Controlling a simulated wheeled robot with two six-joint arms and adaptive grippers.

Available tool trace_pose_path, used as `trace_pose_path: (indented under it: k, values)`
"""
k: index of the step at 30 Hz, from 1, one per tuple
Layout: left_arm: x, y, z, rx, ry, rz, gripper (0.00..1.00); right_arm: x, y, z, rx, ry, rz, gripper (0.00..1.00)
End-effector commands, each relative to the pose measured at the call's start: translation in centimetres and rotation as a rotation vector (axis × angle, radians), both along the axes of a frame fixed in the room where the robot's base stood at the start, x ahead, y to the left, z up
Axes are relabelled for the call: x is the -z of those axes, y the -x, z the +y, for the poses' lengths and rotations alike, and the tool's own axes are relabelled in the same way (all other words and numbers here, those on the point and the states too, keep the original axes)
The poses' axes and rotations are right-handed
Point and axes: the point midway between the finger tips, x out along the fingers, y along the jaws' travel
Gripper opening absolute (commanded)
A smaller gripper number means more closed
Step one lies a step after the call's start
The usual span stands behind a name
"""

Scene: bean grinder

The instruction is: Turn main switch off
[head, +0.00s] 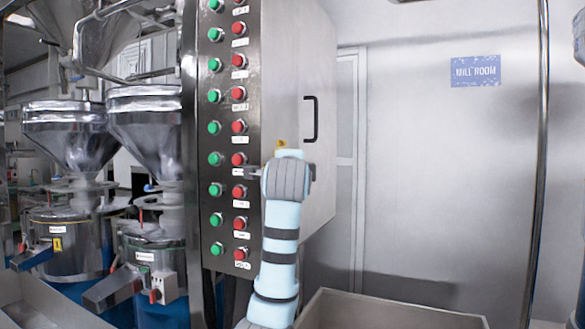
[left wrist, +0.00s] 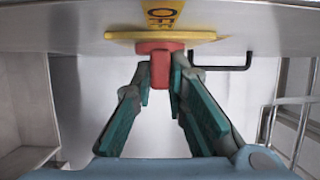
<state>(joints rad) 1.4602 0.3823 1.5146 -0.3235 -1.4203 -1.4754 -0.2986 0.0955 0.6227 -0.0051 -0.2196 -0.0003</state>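Only a small yellow label (head: 281,143) shows above the wrist. My right gripper is not in view.
The cabinet (head: 300,70) has a black handle (head: 311,120), also right of the knob in the left wrist view (left wrist: 235,62). Green and red buttons line its left panel (head: 226,135). Steel grinders (head: 150,115) stand left. An open bin (head: 385,308) lies below right.

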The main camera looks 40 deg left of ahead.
Motion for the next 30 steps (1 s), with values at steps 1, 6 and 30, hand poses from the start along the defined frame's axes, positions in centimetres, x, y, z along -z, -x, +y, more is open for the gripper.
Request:
trace_pose_path:
  k: [1, 6, 30]
  values:
    - [0.0, 0.0, 0.0, 0.001, 0.001, 0.001, 0.21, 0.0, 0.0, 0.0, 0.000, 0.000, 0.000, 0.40]
    - [0.0, 0.0, 0.0, 0.000, 0.000, 0.000, 0.33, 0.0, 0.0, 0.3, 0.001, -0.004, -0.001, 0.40]
    - [0.2, 8.9, -7.6, 0.001, 0.000, 0.000, 0.33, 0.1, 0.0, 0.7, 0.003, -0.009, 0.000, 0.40]
